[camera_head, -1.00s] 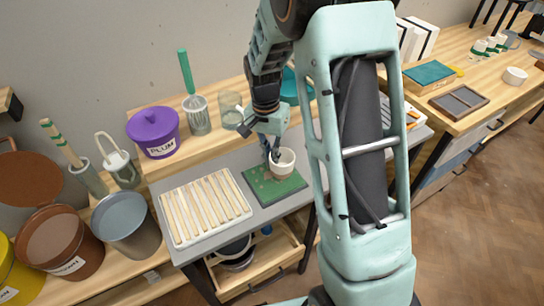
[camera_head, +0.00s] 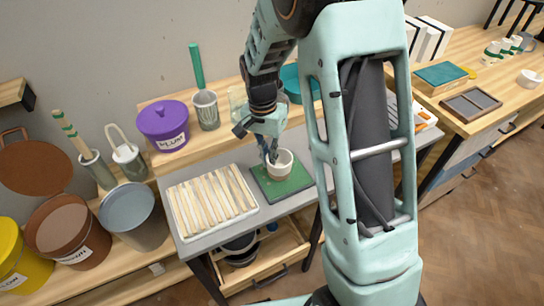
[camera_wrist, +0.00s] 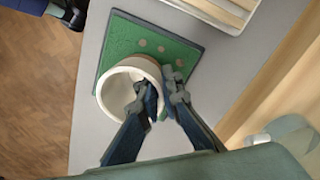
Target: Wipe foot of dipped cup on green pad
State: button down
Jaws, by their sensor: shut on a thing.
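The cup (camera_head: 284,169) is white with a tan lower part. It is over the green pad (camera_head: 296,186), upright or nearly so; I cannot tell whether its foot touches. My gripper (camera_head: 272,157) is shut on the cup's wall. In the wrist view, one finger of my gripper (camera_wrist: 156,80) is inside the cup (camera_wrist: 103,97) and the other is outside. The green pad (camera_wrist: 124,38) shows there with a few pale round marks beside the cup. The cup's underside is hidden.
A white tray with several wooden slats (camera_head: 174,213) stands left of the pad on the grey table. A purple lidded bucket (camera_head: 163,120) and a green-handled brush in a glass (camera_head: 206,110) stand behind. A grey bucket (camera_head: 133,215) stands at left.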

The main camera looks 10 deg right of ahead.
aim_at(280, 152)
jog(key=shift+s+a, duration=0.25)
jog(key=shift+a, duration=0.55)
jog(key=shift+d, duration=0.1)
jog(key=shift+w+d+f, duration=0.1)
jog(key=shift+w+d, duration=0.1)
jog(key=shift+d, duration=0.4)
jog(key=shift+w+d, duration=0.15)
jog(key=shift+d, duration=0.45)
jog(key=shift+d, duration=0.1)
jog(key=shift+w+d, duration=0.25)
jog(key=shift+d, duration=0.3)
jog(key=shift+w+d, duration=0.2)
jog(key=shift+d, duration=0.35)
jog(key=shift+a, duration=0.15)
jog(key=shift+s+a, duration=0.25)
jog(key=shift+a, duration=0.35)
jog(key=shift+s+a, duration=0.2)
jog(key=shift+a, duration=0.35)
